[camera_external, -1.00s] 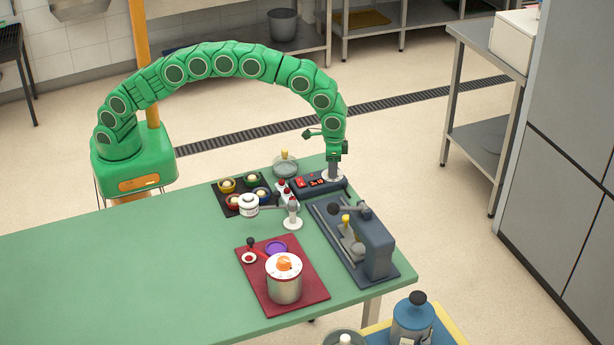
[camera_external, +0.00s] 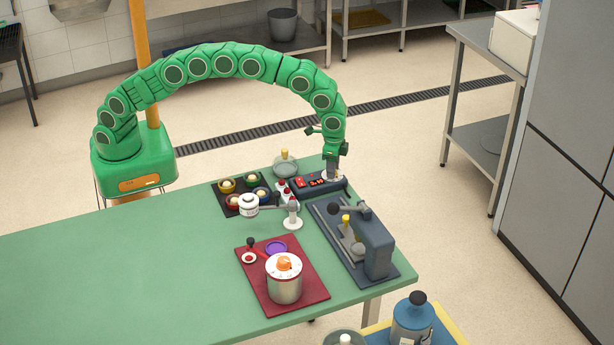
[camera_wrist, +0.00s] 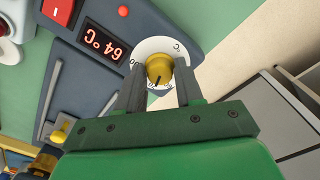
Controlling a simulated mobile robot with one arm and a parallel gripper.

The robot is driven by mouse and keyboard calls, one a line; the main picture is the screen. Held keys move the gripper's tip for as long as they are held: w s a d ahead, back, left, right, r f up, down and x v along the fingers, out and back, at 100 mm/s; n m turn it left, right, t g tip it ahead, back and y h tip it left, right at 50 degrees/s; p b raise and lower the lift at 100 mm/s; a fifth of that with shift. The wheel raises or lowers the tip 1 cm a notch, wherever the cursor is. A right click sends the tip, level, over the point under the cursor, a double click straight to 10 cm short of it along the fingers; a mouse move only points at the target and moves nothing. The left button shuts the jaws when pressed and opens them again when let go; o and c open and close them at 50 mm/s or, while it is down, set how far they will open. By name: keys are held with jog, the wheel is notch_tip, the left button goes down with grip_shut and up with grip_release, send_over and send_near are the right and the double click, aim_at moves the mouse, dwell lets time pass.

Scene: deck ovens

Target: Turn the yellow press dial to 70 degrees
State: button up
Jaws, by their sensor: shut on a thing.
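The yellow press dial (camera_wrist: 159,68) sits on a white graduated disc (camera_wrist: 150,48) on a dark control box, which stands at the far right of the green table (camera_external: 318,184). In the wrist view, my gripper (camera_wrist: 159,75) has its two dark fingers on either side of the dial, shut on it. The dial's dark pointer mark faces the gripper. The red display (camera_wrist: 102,45), upside down in the wrist view, reads 64 °C. In the external view, my gripper (camera_external: 333,172) comes down on the box from above and hides the dial.
A dark press (camera_external: 377,245) stands on a tray just in front of the box. The table's left half is clear.

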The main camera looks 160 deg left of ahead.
jog(key=o, duration=1)
jog(key=shift+r, duration=3.95)
